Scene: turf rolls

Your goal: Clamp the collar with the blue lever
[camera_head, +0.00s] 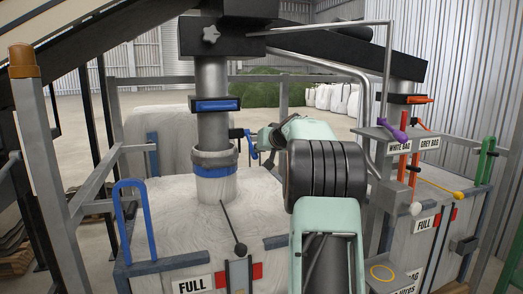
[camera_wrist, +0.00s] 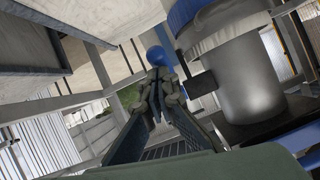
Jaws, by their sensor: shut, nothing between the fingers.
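The collar (camera_head: 213,160) is a grey and blue ring around the metal spout pipe, at the top of a full white bag. In the wrist view the collar (camera_wrist: 215,28) shows at the upper right. The blue lever (camera_head: 250,143) is beside the pipe, next to a black block. Its round blue end shows in the wrist view (camera_wrist: 155,55), just beyond my fingertips. My gripper (camera_head: 266,142) is to the right of the lever and partly hidden by my arm. In the wrist view my gripper (camera_wrist: 157,88) is shut and empty; whether it touches the lever is unclear.
The white bag (camera_head: 170,205) sits below the pipe, with a blue loop (camera_head: 133,190) at its left. A black-knobbed rod (camera_head: 233,228) hangs in front. A grey panel (camera_head: 385,138) with purple and red handles stands right. Grey frame posts (camera_head: 45,150) bound the left.

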